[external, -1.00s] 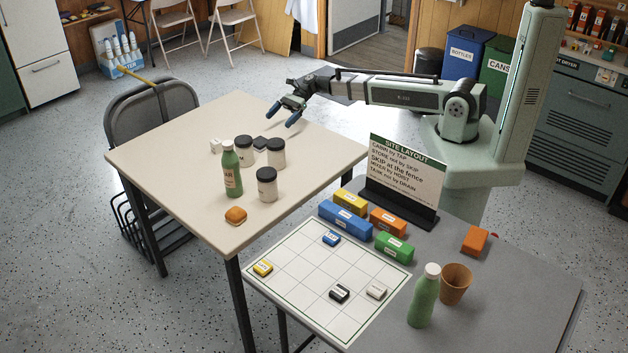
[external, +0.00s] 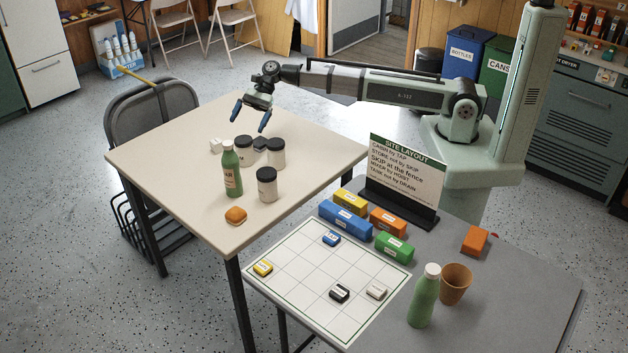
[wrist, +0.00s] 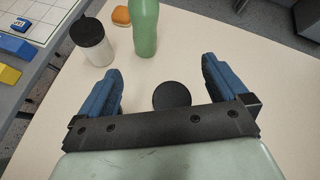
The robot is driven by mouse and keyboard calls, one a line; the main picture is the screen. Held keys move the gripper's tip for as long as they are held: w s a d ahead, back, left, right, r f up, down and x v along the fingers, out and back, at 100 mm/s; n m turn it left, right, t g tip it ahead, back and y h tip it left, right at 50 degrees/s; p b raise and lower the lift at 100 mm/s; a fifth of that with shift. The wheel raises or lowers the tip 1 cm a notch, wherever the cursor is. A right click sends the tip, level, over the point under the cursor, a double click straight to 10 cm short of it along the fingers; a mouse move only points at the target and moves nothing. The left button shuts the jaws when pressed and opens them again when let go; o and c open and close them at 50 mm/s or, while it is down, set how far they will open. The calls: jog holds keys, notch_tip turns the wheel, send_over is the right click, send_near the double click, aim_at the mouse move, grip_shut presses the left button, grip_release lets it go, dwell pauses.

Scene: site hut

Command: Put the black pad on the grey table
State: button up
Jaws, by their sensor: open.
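The black pad (external: 261,143) appears as a small dark flat thing on the beige table, behind and between two black-lidded jars that partly hide it. My gripper (external: 250,118) is open and empty, above the beige table behind the pad and jars, fingers pointing down. In the wrist view, my gripper (wrist: 160,72) has its blue fingers apart. A black round top (wrist: 171,95) shows between them; I cannot tell whether it is a jar lid. The grey table (external: 490,300) stands at the front right, with bare room at its right side.
The grey table holds a gridded sheet (external: 300,270), coloured blocks, a sign (external: 405,170), another green bottle (external: 424,298) and a brown cup (external: 455,284).

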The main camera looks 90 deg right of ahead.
jog(key=shift+w+a+r+n+g+h, duration=0.3)
jog(key=shift+w+a+r+g+h, duration=0.15)
jog(key=shift+w+a, duration=0.3)
jog(key=shift+w+d+r+g+h, duration=0.2)
jog(key=shift+w+g+h, duration=0.2)
jog(key=shift+h, duration=0.35)
jog(key=d+f+m+g+h, duration=0.1)
jog(key=d+m+g+h, duration=0.1)
jog(key=d+h, duration=0.3)
jog(key=m+g+h, duration=0.2)
jog(key=m+h, duration=0.1)
jog(key=m, duration=0.2)
send_over(260, 141)
jog(key=w, duration=0.1)
notch_tip(260, 141, down, 10)
jog(key=shift+a+f, duration=0.1)
jog(key=shift+a, duration=0.05)
jog(key=shift+s+f, duration=0.25)
jog(key=shift+f, duration=0.75)
jog(key=shift+s+f, duration=0.25)
jog(key=shift+f, duration=1.4)
jog(key=shift+c, duration=0.4)
